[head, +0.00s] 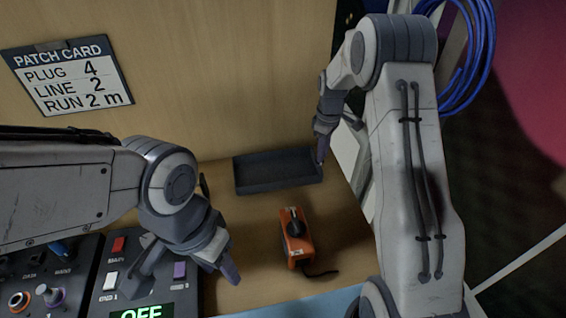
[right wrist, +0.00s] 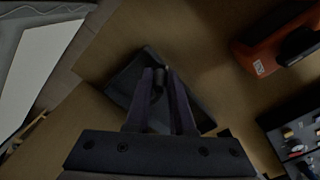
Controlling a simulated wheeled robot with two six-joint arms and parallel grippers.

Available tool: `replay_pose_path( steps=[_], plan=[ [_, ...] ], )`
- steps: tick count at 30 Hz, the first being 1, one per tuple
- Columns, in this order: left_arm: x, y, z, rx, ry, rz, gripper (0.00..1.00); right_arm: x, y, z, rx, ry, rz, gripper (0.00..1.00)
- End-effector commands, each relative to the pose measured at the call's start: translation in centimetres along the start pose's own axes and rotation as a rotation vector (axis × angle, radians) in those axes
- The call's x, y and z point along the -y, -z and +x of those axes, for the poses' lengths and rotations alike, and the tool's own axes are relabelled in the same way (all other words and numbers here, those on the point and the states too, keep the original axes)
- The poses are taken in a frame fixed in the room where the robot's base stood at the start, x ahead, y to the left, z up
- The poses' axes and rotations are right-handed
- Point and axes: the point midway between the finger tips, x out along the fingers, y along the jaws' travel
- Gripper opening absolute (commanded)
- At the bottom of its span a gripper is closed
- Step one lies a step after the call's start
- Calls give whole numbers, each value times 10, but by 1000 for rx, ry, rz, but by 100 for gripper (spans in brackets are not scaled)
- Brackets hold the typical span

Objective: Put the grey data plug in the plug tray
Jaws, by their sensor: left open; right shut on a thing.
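The plug tray (head: 275,172), a dark shallow rectangular tray, lies on the wooden bench against the back panel. My right gripper (head: 321,150) is at the tray's right end in the head view. In the right wrist view, the gripper (right wrist: 162,80) points down over the dark tray (right wrist: 125,82), shut on a small grey piece (right wrist: 158,76), which looks like the grey data plug. Fingers hide most of it, and I cannot tell whether it touches the tray. My left gripper (head: 229,268) is open and empty, near the right edge of the switch box.
An orange device with a black knob (head: 296,236) stands on the bench in front of the tray. A switch box (head: 150,280) reading OFF is at the lower left. A patch card (head: 68,76) is on the back panel. A blue cable coil (head: 465,60) hangs at upper right.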

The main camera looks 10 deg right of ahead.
Motion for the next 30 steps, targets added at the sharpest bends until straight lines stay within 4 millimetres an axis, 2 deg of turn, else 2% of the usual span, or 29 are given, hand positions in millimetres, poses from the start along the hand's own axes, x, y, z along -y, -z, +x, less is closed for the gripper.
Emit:
replay_pose_path(
  steps=[9, 13, 19, 25, 30],
  plan=[
    [-2, 1, -26, 0, 0, 0, 50, 6, 71, 43, 2, 2, 0, 0],
    [-2, 2, -30, 0, 0, 0, 50, 8, 90, 55, 1, 1, 0, 0],
    [-2, 2, -35, 0, 0, -1, 50, 9, 98, 67, 3, 2, 2, 0],
    [-3, 3, -47, 0, 0, -1, 50, 9, 97, 94, 2, 2, 2, 0],
    [-3, 2, -47, 0, 0, -1, 50, 8, 97, 101, 0, 0, 2, 0]
  ],
)
